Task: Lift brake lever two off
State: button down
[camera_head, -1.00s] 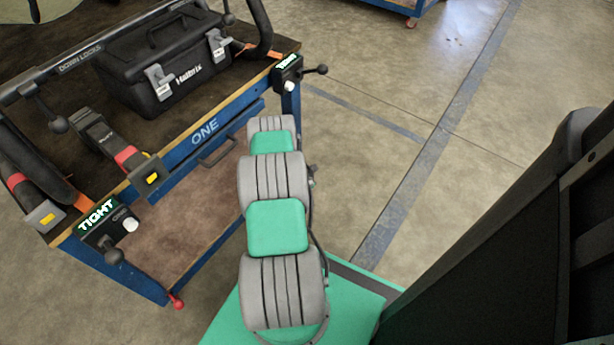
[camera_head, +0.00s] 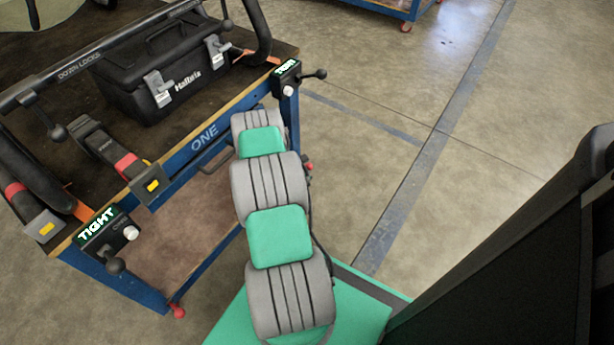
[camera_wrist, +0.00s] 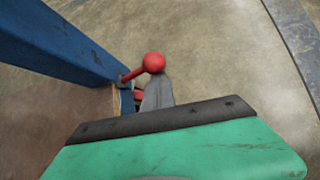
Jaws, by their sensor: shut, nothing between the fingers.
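The brake lever (camera_wrist: 153,62), with a red ball on a short stem, sits at the foot of a blue bench leg in the wrist view. In the head view a red ball (camera_head: 308,166) shows beside my arm, low at the right bench leg; it looks like the same lever. My gripper (camera_wrist: 158,80) appears as a grey finger shape in front of a black strip and green body. It is shut and empty, its tip just below the red ball. I cannot tell whether they touch. My arm hides the gripper in the head view.
The blue bench marked ONE (camera_head: 205,138) carries a black toolbox (camera_head: 165,75). Another red ball (camera_head: 178,312) is at its front left leg. Clamp boxes with dark handles, one reading TIGHT (camera_head: 100,226), sit at its corners. Floor right of the bench is clear.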

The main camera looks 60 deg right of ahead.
jog(key=shift+w+d+r, duration=0.2)
jog(key=shift+r, duration=0.25)
jog(key=shift+r, duration=0.1)
jog(key=p+v, duration=0.3)
jog(key=v, duration=0.4)
jog(key=shift+a+p, duration=0.3)
jog(key=shift+a, duration=0.15)
jog(key=shift+s, duration=0.1)
